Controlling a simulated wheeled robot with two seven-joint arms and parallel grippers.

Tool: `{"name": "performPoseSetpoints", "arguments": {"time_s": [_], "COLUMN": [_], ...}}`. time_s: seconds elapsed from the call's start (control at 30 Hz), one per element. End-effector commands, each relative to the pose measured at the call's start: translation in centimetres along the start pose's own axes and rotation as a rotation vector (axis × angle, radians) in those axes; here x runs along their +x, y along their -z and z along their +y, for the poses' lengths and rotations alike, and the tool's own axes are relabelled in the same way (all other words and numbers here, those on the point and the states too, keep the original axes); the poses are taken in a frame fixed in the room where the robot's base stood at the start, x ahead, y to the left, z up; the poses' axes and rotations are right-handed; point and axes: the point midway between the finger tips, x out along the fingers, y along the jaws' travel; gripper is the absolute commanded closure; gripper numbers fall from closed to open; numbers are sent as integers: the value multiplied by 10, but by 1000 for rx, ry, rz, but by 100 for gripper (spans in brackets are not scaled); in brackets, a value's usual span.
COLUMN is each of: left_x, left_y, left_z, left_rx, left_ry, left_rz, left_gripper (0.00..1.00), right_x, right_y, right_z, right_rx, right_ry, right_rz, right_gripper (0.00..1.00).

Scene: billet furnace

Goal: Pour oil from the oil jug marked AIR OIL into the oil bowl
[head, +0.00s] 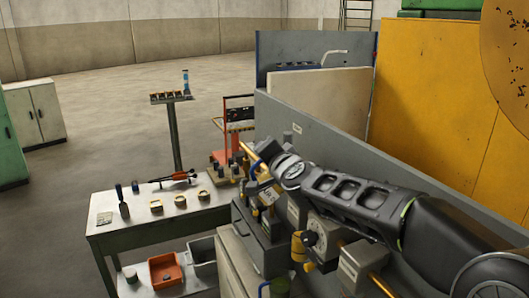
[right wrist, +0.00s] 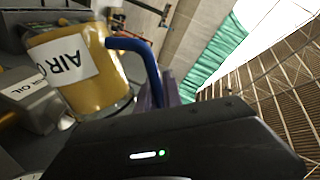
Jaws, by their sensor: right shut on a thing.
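The oil jug (right wrist: 80,72) shows in the right wrist view as a yellow body with a white label, on which "AIR O" can be read upside down. Its blue handle (right wrist: 140,48) curves toward my right gripper (right wrist: 160,92), which is shut on it. The jug looks tilted in this view. I cannot make out the oil bowl. My left gripper is not in view.
A grey box labelled OIL (right wrist: 30,98) is beside the jug in the right wrist view. A table (head: 120,225) with small parts stands left of my arm, with an orange bin (head: 165,272) below. A grey wall panel (head: 350,145) runs behind the arm. Open floor lies left.

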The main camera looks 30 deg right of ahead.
Motion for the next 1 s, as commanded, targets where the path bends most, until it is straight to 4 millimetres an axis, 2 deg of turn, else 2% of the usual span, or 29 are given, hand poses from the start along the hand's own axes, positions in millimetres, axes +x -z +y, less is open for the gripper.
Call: {"name": "performPoseSetpoints", "arguments": {"time_s": [0.33, 1.0], "left_x": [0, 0], "left_y": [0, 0], "left_z": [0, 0], "left_rx": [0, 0], "left_ry": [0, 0], "left_rz": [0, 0], "left_gripper": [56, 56], "right_x": [-1, -1], "right_y": [8, 8], "right_z": [-3, -3], "right_rx": [48, 55], "right_ry": [2, 2], "right_rz": [-7, -9], "right_gripper": [100, 100]}}
